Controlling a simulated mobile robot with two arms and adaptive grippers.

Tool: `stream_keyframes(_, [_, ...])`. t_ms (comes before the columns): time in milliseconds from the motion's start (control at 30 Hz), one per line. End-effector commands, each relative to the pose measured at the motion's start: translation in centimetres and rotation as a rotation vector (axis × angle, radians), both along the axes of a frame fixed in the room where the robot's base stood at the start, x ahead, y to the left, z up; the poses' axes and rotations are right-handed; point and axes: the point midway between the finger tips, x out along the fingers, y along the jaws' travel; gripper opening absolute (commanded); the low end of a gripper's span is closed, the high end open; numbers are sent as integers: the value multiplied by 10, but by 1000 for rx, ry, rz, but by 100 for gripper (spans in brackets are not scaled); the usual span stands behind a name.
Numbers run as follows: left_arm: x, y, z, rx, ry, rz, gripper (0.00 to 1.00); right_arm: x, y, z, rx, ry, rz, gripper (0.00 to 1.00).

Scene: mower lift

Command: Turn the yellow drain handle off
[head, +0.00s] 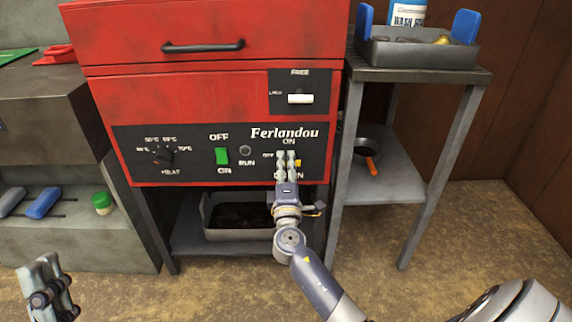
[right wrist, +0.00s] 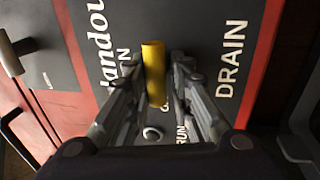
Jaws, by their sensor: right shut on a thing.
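The yellow drain handle (head: 298,163) is on the black panel of the red machine, below "ON" and above "DRAIN", mostly hidden by my right gripper (head: 286,158). In the right wrist view the yellow handle (right wrist: 154,72) is between the two fingers of my right gripper (right wrist: 159,82), which are shut on it. There it runs up and down the picture, between the words "ON" and "DRAIN". My left gripper (head: 46,284) is at the lower left, away from the machine; its finger gap is unclear.
A green switch (head: 222,156), a heat knob (head: 163,156) and a white lever (head: 300,98) are on the machine front. A tray (head: 236,232) sits below the machine. A metal side table (head: 400,184) stands to the right. The floor in front is open.

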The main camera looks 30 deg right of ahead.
Motion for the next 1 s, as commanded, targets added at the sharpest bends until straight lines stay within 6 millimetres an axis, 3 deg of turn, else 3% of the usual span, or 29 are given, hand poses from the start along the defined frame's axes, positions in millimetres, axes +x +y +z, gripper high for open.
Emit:
stream_keyframes(33, [0,0,1,0,0,0,85,0,-5,11,-13,-15,-9,0])
stream_keyframes(167, [0,0,1,1,0,1,85,0,-4,11,-13,-15,-9,0])
stream_keyframes(200, [0,0,1,1,0,1,85,0,-4,11,-13,-15,-9,27])
stream_keyframes(267, [0,0,1,0,-1,1,85,0,-4,10,-12,-15,-8,36])
stream_keyframes(767, [0,1,0,1,-2,1,85,-3,1,2,-3,-5,-2,36])
stream_keyframes(1000, [0,0,0,0,-3,0,85,-34,21,-7,0,-2,0,36])
